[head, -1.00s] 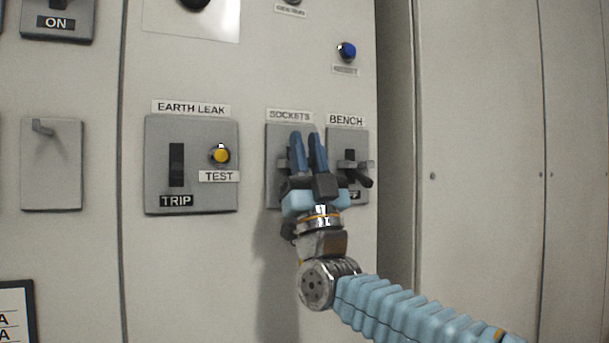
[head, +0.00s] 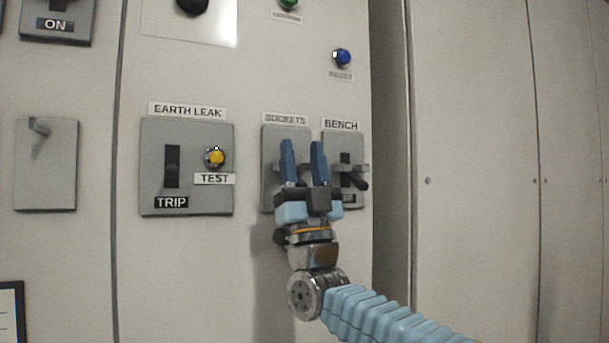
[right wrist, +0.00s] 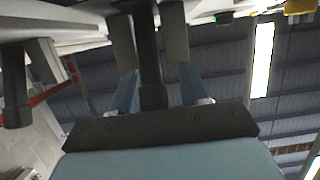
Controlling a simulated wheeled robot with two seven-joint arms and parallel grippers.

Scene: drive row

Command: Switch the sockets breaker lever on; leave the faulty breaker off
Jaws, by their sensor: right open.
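The sockets breaker (head: 268,190) is a grey plate under the SOCKETS label, largely covered by my right gripper. My right gripper (head: 303,150) is open in front of it, fingers pointing up. In the right wrist view a dark lever (right wrist: 149,60) stands between the two open fingers; it appears to be the sockets lever, and I cannot tell whether they touch. The bench breaker (head: 331,143) is just to the right, its black lever (head: 357,181) partly visible beside the gripper. No mark shows which breaker is faulty. My left gripper is not in view.
The earth leak plate (head: 150,140) with a black lever and yellow test button (head: 215,157) is to the left. A blue button (head: 342,57) and a green one (head: 289,3) are above. Plain cabinet doors (head: 480,150) fill the right.

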